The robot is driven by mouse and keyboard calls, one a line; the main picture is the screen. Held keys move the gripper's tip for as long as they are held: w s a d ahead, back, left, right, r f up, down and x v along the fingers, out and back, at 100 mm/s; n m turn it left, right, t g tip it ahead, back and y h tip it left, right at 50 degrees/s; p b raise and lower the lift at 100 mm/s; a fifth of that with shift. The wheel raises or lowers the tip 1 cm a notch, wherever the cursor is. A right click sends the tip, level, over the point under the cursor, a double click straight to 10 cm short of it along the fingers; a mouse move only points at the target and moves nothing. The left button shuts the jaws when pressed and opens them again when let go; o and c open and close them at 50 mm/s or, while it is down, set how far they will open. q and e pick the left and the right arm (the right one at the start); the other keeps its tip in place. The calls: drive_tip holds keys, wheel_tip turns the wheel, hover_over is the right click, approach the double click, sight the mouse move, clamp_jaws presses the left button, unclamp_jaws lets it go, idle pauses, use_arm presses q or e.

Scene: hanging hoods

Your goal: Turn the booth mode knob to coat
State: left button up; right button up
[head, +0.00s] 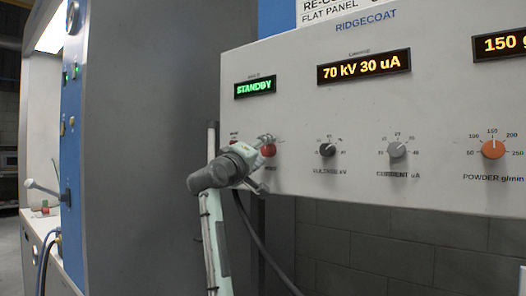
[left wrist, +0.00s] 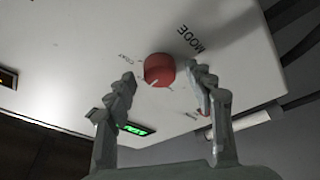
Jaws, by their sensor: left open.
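The red mode knob (left wrist: 159,68) is on the pale control panel, between my left gripper's two fingers in the left wrist view. The word MODE is printed beside it at upper right, and COAT at its upper left. A white pointer mark on the knob points toward lower left in that view, not straight at COAT. My left gripper (left wrist: 162,77) is open, its fingers on either side of the knob; contact cannot be told. In the head view the knob (head: 268,150) is partly hidden by my left gripper (head: 267,164). My right gripper is not in view.
The panel's green display (head: 255,87) reads STANDBY. An amber display (head: 364,67) reads 70 kV 30 uA. A dark cable (head: 262,245) hangs below the panel.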

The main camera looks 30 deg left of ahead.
use_arm(q)
drive_tip(key=c, duration=1.2)
drive_tip(key=shift+o, duration=0.2)
